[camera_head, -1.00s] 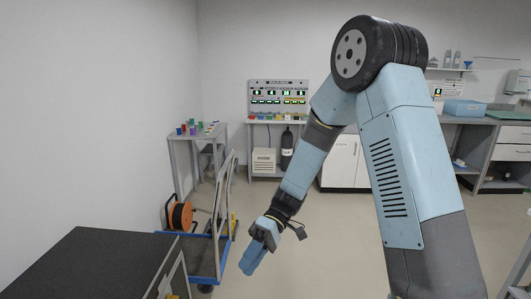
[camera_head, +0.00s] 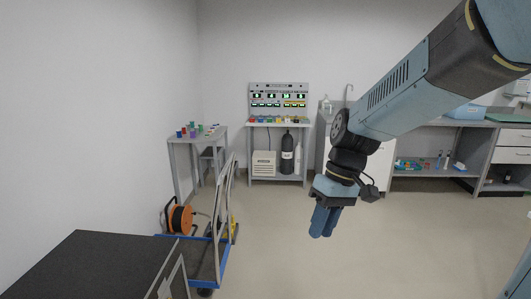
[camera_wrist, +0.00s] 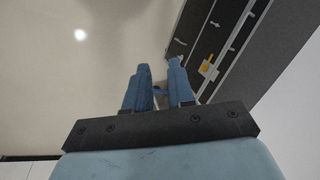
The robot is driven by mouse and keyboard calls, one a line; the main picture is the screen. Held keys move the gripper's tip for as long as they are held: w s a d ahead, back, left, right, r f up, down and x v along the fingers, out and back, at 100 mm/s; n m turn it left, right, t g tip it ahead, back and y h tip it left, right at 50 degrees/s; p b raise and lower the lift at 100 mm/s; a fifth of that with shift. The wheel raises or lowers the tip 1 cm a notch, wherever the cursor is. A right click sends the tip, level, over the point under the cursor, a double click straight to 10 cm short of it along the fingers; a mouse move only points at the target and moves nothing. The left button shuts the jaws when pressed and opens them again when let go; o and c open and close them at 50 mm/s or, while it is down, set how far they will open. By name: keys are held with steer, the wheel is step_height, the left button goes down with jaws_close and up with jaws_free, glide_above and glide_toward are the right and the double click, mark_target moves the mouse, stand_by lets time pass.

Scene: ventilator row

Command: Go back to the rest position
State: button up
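My gripper (camera_head: 322,230) hangs from my raised arm in the middle right of the head view, with its blue fingers pointing down over bare floor. In the wrist view my gripper (camera_wrist: 159,70) shows two blue fingers with a gap between their tips. It is open, and nothing is seen held between the fingers. It touches nothing that I can see.
A blue cart (camera_head: 205,262) and an orange cable reel (camera_head: 179,218) stand at left, near a black-topped surface (camera_head: 85,262). A panel (camera_head: 279,96) with lit displays stands on the back table, gas cylinders below. A small table (camera_head: 185,140) holds coloured items. The middle floor is clear.

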steer(key=s+d+r+m+t+h, duration=0.3)
steer(key=s+d+r+m+t, duration=0.2)
steer(key=d+r, duration=0.4)
steer(key=shift+s+d+m+t, duration=0.4)
steer(key=shift+s+d+t, duration=0.45)
steer(key=shift+d+t, duration=0.3)
steer(key=shift+a, duration=0.1)
